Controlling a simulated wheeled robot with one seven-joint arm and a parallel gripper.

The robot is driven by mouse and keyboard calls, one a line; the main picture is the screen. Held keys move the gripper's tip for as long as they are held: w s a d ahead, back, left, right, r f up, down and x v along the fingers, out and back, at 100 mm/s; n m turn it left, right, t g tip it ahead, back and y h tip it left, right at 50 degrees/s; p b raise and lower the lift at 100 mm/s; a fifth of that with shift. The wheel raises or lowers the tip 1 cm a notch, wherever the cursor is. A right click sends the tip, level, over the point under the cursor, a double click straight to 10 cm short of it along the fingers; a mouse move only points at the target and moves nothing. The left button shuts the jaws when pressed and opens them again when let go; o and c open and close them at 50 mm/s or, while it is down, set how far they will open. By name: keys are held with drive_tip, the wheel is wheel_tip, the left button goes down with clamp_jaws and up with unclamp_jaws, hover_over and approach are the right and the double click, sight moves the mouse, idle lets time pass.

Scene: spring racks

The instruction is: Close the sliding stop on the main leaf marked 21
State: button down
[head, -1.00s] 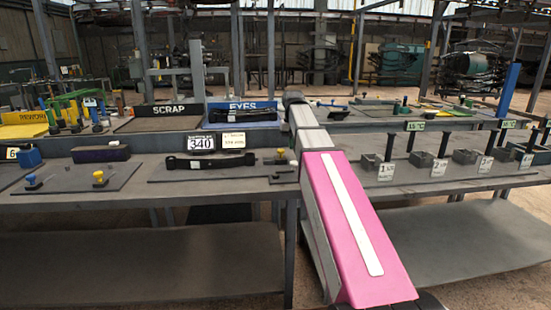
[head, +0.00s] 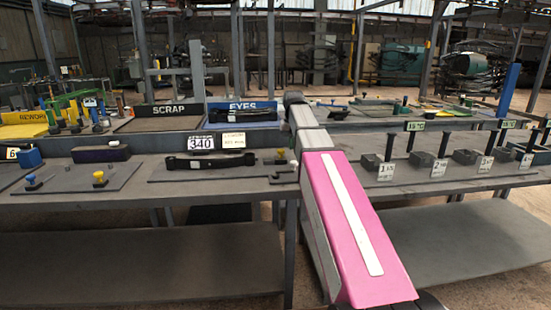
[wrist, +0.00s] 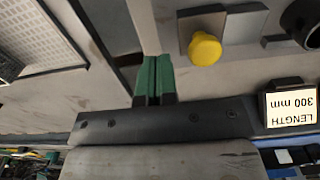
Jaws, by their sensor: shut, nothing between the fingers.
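I cannot read the mark 21 in any view, so I cannot tell which main leaf bears it. In the wrist view, my gripper (wrist: 153,82) has green fingers pressed together with nothing between them. A yellow knob (wrist: 205,48) on a grey block stands just right of the fingertips in that view; whether it belongs to the sliding stop I cannot tell. In the head view, my pink arm reaches over the bench and my gripper is hidden.
A label reading LENGTH 300 mm (wrist: 290,105) appears upside down in the wrist view. A plate with yellow and blue knobs (head: 70,182) lies at the left. Numbered posts (head: 442,145) stand on the right bench. SCRAP (head: 168,110) and EYES (head: 252,106) trays are behind.

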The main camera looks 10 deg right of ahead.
sight(279, 150)
drive_tip(key=shift+f, duration=0.15)
idle(0.3)
drive_tip(key=shift+f, duration=0.85)
drive_tip(key=shift+a, duration=0.15)
drive_tip(key=shift+a, duration=0.3)
drive_tip(key=shift+a, duration=2.25)
drive_tip(key=shift+d+r, duration=0.1)
drive_tip(key=shift+d, duration=0.05)
idle(0.8)
